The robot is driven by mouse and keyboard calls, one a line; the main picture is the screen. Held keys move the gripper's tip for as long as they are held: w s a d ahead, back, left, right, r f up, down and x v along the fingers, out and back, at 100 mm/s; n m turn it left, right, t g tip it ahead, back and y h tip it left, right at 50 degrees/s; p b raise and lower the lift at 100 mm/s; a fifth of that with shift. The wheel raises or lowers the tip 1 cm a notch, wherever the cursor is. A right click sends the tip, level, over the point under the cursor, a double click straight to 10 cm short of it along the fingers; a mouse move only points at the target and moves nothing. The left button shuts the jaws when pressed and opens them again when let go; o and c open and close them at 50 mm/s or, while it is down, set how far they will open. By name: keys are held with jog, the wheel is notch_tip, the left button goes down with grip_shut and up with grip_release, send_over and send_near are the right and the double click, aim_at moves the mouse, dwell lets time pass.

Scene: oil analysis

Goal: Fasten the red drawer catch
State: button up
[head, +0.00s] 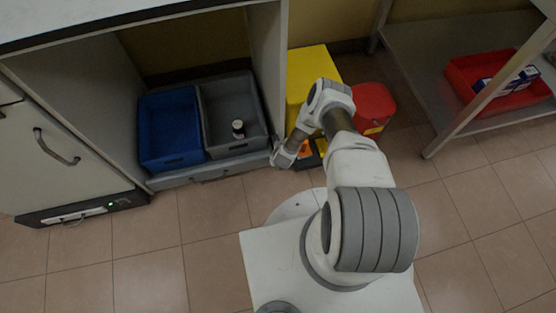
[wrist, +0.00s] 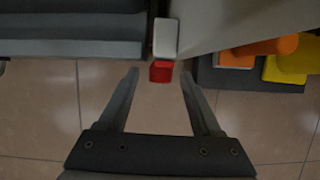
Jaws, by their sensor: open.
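The red drawer catch (wrist: 161,71) shows in the wrist view as a small red block at the end of a light grey piece (wrist: 165,38). My gripper (wrist: 158,76) is open, with one finger on each side of the red catch and a gap on both sides. I cannot tell whether the catch is level with the fingertips. In the head view the drawer (head: 215,172) is under the counter, holding a blue bin (head: 172,163) and a grey bin (head: 237,147). My arm's end is at the drawer's right front corner, and the catch is hidden there.
A dark bottle with a pale cap (head: 238,129) stands in the grey bin. A yellow container (head: 312,62) and a red container (head: 372,106) stand behind my arm. Orange and yellow items (wrist: 291,62) lie close to the catch's right. Floor is clear in front.

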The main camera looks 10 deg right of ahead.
grip_shut()
jog(key=shift+a+h, duration=0.15)
jog(key=shift+h, duration=0.25)
jog(key=shift+w+a+n+h, duration=0.1)
jog(key=shift+a+n+h, duration=0.2)
jog(key=shift+h, duration=0.6)
jog(key=shift+f+n+h, duration=0.1)
jog(key=shift+n+h, duration=0.2)
jog(key=shift+h, duration=0.9)
jog(key=shift+a+h, duration=0.1)
jog(key=shift+h, duration=0.3)
grip_release()
